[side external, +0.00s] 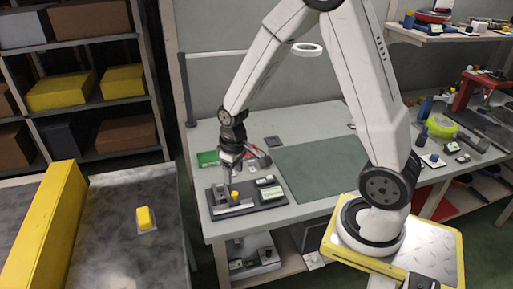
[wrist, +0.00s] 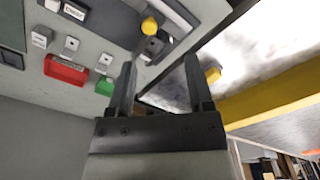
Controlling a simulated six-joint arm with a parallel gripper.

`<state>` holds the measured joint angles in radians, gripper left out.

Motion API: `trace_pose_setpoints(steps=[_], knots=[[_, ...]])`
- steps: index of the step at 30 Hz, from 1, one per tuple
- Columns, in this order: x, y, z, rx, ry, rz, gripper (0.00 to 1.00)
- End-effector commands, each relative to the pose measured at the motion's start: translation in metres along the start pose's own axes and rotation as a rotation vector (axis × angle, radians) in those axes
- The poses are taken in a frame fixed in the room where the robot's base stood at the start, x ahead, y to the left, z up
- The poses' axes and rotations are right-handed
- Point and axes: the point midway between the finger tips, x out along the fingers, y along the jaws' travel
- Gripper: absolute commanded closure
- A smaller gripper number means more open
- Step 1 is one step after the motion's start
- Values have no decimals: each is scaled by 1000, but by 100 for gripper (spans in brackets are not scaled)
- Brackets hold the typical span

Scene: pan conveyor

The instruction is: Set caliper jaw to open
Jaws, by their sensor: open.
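A dark board (side external: 268,201) lies near the left end of the bench. On it stands a grey fixture (side external: 220,196) with a yellow knob (side external: 235,196) and a grey bar along the front edge; this appears to be the caliper. In the wrist view the yellow knob (wrist: 149,26) and the grey bar (wrist: 181,27) show beyond my fingertips. I cannot tell how far apart the caliper's jaws are. My gripper (side external: 229,177) hangs above the fixture, partly covering it. In the wrist view my gripper (wrist: 160,62) has its two fingers spread with nothing between them.
A green tray (side external: 207,158) lies behind the board; a red tray (wrist: 66,70) and small grey blocks (wrist: 71,45) show in the wrist view. A green mat (side external: 315,165) lies clear to the right. A yellow block (side external: 146,218) sits on the conveyor (side external: 120,260) at left.

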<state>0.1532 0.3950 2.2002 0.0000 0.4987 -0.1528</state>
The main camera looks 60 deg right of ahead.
Motion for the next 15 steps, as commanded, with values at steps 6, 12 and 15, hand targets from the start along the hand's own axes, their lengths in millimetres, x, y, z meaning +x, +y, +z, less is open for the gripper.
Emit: trace_pose_setpoints(steps=[6, 12, 15], knots=[[17, 15, -11, 1, -42, -6, 33], [20, 18, -13, -1, -48, -8, 33], [20, 17, -13, -1, -48, -7, 33]])
